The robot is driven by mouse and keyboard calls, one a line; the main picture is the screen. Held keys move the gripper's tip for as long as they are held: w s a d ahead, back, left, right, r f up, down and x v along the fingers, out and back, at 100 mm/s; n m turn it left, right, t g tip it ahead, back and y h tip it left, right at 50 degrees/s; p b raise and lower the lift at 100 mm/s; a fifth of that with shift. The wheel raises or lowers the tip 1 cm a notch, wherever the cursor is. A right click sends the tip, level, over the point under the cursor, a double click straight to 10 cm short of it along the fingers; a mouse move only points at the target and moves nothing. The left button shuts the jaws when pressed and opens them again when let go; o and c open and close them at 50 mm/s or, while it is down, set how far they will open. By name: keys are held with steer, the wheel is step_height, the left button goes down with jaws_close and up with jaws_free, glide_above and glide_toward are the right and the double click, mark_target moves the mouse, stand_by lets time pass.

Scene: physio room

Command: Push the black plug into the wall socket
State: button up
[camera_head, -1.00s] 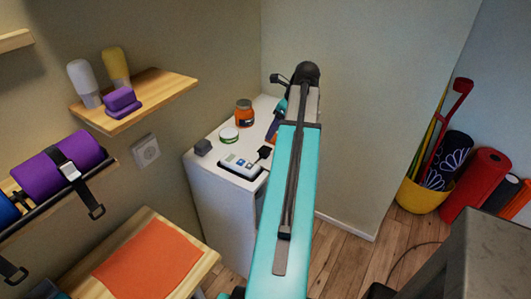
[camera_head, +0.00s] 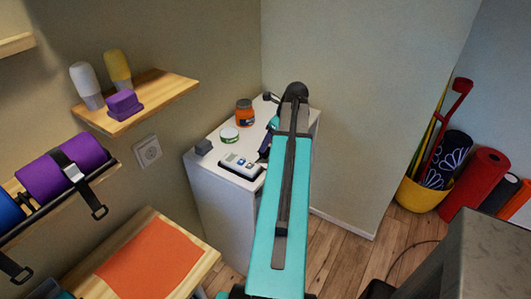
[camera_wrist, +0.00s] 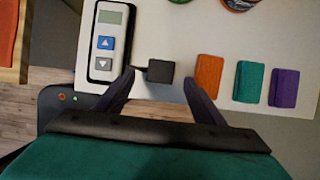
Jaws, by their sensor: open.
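The black plug (camera_wrist: 160,71) lies on the white cabinet top (camera_wrist: 150,25), a small dark block with a thin pin pointing left. My gripper (camera_wrist: 159,77) is open over the cabinet's front edge, with one finger on each side of the plug and gaps showing. I cannot tell how high the fingertips are. In the head view my arm and gripper (camera_head: 265,152) hide the plug. The white wall socket (camera_head: 148,151) is on the left wall below the wooden shelf (camera_head: 155,97), with nothing in it.
A handheld device (camera_wrist: 108,42) with a display lies close left of the plug. Orange (camera_wrist: 207,76), green (camera_wrist: 252,82) and purple (camera_wrist: 284,88) blocks lie to its right. A grey block (camera_head: 203,146), a tin (camera_head: 229,134) and an orange jar (camera_head: 244,112) stand on the cabinet.

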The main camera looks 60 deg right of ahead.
mark_target(267, 150)
steer(key=shift+f, duration=0.1)
steer(key=shift+p+x, duration=1.1)
steer(key=shift+x, duration=1.4)
steer(key=shift+s, duration=0.1)
steer(key=c, duration=1.1)
